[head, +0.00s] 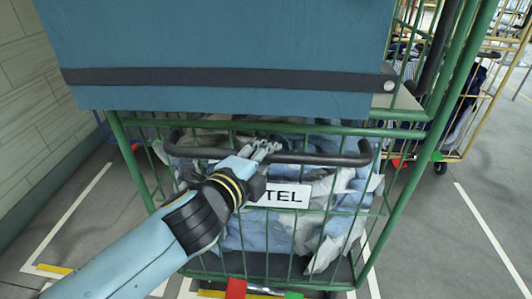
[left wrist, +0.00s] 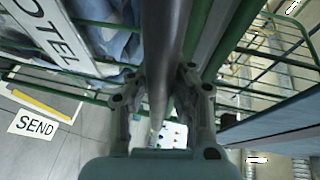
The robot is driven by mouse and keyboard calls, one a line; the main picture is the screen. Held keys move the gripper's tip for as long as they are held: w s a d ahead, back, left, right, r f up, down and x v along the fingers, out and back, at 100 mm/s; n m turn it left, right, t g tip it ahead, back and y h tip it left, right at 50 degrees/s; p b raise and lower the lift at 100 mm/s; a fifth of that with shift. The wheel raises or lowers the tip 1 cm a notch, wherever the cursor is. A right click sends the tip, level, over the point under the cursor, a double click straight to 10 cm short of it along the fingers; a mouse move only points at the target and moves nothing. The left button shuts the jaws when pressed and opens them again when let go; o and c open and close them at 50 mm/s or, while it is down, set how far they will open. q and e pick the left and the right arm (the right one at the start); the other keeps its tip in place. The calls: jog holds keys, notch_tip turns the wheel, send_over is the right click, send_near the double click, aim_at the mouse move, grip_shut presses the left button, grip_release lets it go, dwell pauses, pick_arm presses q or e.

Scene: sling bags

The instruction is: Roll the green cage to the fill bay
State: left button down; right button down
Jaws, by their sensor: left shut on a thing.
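The green cage (head: 147,181) stands upright right in front of me in the head view, with crumpled blue and grey cloth (head: 262,232) inside. A white sign (head: 287,195) ending in "TEL" hangs on its near side. A blue cover (head: 225,50) with a dark band hides its upper part. My left gripper (head: 262,150) is shut on the cage's dark push handle (head: 318,158), near its middle. In the left wrist view the gripper's fingers (left wrist: 160,85) sit on both sides of the handle bar (left wrist: 166,40). My right gripper is not in view. No fill bay is recognisable.
A yellow cage (head: 470,120) with dark cloth stands behind on the right. A pale panelled wall (head: 40,95) runs along the left. White lines mark the grey floor (head: 440,240), bare at right. A "SEND" label (left wrist: 34,124) lies on the floor in the left wrist view.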

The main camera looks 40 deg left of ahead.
pick_arm(q)
jog(key=shift+s+d+f, duration=0.15)
jog(key=shift+s+f, duration=0.2)
jog(key=shift+f, duration=0.1)
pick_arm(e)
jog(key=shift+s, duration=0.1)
pick_arm(q)
jog(key=c, duration=1.5)
grip_release()
jog(key=shift+s+d, duration=0.1)
jog(key=shift+c, duration=0.2)
jog(key=shift+o, duration=1)
jog(key=shift+s+d+r, duration=0.15)
jog(key=shift+r, duration=0.1)
jog(key=shift+o, duration=1.1)
jog(key=shift+r, duration=0.1)
jog(key=shift+s, duration=0.1)
jog(key=v, duration=1.1)
jog(key=shift+s, duration=0.3)
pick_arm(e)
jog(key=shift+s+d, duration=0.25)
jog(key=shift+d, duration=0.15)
pick_arm(q)
jog(key=shift+r, duration=0.1)
